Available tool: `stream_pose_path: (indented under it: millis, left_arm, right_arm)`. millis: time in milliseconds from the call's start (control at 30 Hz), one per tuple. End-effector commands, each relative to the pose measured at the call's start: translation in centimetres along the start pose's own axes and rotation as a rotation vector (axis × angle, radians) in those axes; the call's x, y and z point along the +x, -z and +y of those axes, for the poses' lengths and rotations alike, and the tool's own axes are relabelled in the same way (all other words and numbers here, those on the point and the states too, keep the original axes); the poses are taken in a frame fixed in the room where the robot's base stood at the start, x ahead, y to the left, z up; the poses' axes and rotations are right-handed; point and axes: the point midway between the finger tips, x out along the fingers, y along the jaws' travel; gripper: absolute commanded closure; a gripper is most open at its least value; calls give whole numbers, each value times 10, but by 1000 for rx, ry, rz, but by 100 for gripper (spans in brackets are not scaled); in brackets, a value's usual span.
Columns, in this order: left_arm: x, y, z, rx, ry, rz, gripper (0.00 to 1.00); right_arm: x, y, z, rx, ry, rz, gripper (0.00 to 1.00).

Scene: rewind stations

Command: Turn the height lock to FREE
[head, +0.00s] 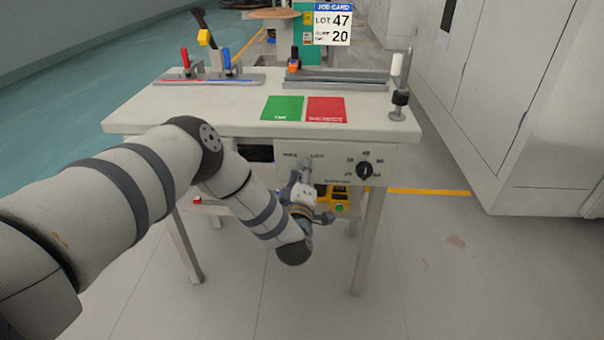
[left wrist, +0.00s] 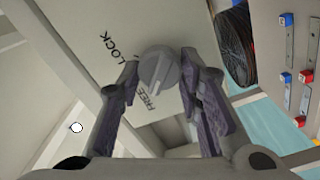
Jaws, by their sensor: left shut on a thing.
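The height lock is a round grey knob (left wrist: 157,72) on the pale front panel of the table, between the printed words LOCK and FREE. Its light raised bar slants toward the word FREE in the left wrist view. My left gripper (left wrist: 159,62) has its two fingers on either side of the knob and is shut on it. In the head view my left gripper (head: 303,180) is at the table's front panel below the labels, and it hides most of the knob. My right gripper is not in view.
A black dial (head: 364,170) with numbers sits right of the lock on the same panel. Green (head: 283,108) and red (head: 326,109) cards lie on the tabletop. A yellow box (head: 339,199) is below the table. Cabinets stand at the right.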

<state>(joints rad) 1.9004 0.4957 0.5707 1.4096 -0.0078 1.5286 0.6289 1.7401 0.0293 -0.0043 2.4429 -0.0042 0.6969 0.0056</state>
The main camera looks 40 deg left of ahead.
Motion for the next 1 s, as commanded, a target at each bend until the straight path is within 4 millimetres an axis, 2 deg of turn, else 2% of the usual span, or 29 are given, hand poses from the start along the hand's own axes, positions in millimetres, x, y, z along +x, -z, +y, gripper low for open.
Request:
stream_pose_path:
  millis: [233,267,333,367,600,700,767,1000]
  left_arm:
    - [0,-1,0,-2,1,-2,96]
    - [0,-1,0,-2,1,-2,66]
    - [0,-1,0,-1,1,-2,50]
    - [0,-1,0,-1,1,-2,48]
    - [0,0,0,0,0,-1,48]
    - [-7,-1,0,0,2,-3,48]
    - [-18,-1,-1,0,3,-4,48]
    - [-83,-2,-1,0,3,-7,48]
  right_arm:
    - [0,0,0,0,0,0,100]
    - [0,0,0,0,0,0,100]
    - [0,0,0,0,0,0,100]
    - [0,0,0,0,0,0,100]
    - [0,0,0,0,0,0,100]
    - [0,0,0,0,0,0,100]
    - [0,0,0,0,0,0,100]
    - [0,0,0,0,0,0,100]
